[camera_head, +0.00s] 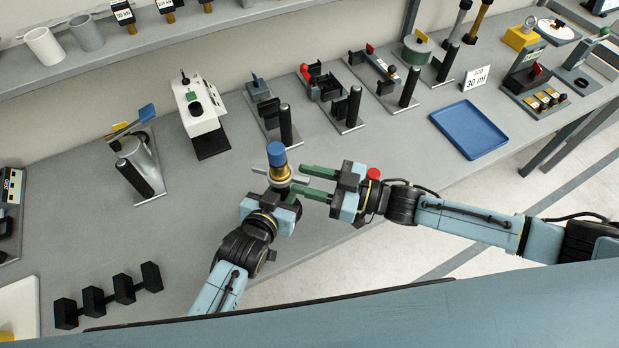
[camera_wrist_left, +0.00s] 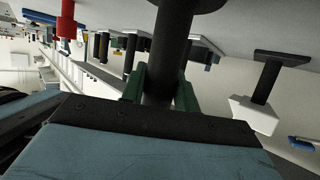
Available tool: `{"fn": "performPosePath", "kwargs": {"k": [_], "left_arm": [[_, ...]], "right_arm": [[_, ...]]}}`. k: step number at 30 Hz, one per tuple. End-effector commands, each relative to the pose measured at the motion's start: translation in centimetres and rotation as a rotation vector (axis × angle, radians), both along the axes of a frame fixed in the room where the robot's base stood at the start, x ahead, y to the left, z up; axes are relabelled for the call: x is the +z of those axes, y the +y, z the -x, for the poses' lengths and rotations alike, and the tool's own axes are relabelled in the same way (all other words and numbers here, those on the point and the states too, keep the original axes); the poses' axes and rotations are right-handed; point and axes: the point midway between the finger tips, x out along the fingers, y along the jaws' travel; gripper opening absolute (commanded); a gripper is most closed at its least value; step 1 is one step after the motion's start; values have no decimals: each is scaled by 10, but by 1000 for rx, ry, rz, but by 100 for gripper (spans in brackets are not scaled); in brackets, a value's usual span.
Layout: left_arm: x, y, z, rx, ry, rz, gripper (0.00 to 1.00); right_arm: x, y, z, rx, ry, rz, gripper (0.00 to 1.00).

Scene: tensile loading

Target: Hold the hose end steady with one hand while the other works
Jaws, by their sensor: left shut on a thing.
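The hose end (camera_head: 278,172) stands upright near the table's front edge in the head view, with a blue cap (camera_head: 275,151), a brass body and silver side arms. In the left wrist view a dark cylinder (camera_wrist_left: 170,45), seemingly its lower part, runs between my green left fingers. My left gripper (camera_wrist_left: 160,85) is shut on this cylinder; in the head view its fingers are mostly hidden. My right gripper (camera_head: 299,180) comes from the right with its two green fingers apart and pointing at the brass body. Whether they touch it I cannot tell.
Several fixtures with black posts stand along the back, including a white device (camera_head: 199,112). A blue tray (camera_head: 468,130) lies at the right. A row of black blocks (camera_head: 108,297) lies front left. The table (camera_head: 215,205) is clear left of the hose end.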

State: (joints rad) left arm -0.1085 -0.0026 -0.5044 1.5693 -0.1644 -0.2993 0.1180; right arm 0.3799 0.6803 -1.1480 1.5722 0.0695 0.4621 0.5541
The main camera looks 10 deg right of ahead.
Motion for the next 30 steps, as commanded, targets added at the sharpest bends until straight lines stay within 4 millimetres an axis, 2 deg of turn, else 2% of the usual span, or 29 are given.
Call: {"fn": "performPosePath", "kwargs": {"k": [6, 14, 22, 30], "left_arm": [[-1, 0, 0, 0, 1, 0, 0], [-1, 0, 0, 0, 1, 0, 0], [-1, 0, 0, 0, 1, 0, 0], [0, 0, 0, 0, 1, 0, 0]], "right_arm": [[0, 0, 0, 0, 0, 0, 35], [0, 0, 0, 0, 0, 0, 0], [0, 2, 3, -22, 3, -6, 0], [0, 8, 11, -161, 4, -10, 0]]}}
